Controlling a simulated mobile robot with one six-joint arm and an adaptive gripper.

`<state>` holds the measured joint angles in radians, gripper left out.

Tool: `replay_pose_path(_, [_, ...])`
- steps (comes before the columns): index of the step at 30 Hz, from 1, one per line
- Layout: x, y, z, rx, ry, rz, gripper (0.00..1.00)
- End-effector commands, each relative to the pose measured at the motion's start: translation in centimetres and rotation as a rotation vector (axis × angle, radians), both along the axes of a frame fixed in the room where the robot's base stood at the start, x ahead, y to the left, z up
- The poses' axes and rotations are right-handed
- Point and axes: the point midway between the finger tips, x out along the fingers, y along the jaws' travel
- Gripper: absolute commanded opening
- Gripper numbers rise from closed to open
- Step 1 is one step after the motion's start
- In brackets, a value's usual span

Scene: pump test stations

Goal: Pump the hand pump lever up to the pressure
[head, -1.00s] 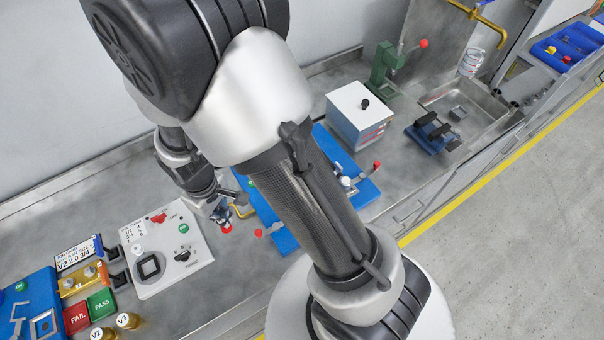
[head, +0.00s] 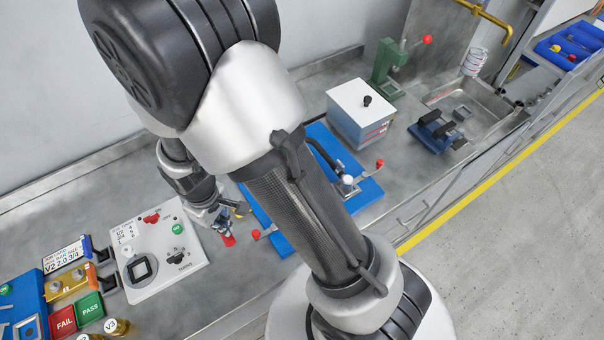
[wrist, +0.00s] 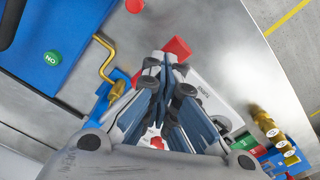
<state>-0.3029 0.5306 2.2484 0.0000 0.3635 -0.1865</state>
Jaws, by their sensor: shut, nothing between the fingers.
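A red grip (head: 229,240), which looks like the end of the pump lever, shows just under my fingertips beside the blue base plate (head: 281,246). In the wrist view the red grip (wrist: 177,47) lies just past the fingertips; I cannot tell whether they touch it. The rest of that lever is hidden. My gripper (head: 224,226) is shut and empty, pointing down; its closed fingers also show in the wrist view (wrist: 165,68). My arm covers the middle of the blue plate. I cannot make out a pressure reading.
A red knob (head: 256,234) sticks out from the blue plate close by, and a brass tube (wrist: 104,62) bends beside it. A white control panel (head: 165,250) stands left. A white box (head: 360,115) and green press (head: 388,70) stand behind right.

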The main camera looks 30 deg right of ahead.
Motion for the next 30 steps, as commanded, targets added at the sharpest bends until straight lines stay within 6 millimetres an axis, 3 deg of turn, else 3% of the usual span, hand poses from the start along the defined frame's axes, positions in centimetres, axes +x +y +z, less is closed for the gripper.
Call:
replay_pose_path(9, [0.1, 0.0, -2.2, 0.001, -0.002, 0.000, 0.00])
replay_pose_path(15, [0.1, 0.0, -1.8, 0.001, -0.002, 0.000, 0.00])
replay_pose_path(30, [0.0, 0.0, 2.3, 0.000, -0.001, 0.000, 0.00])
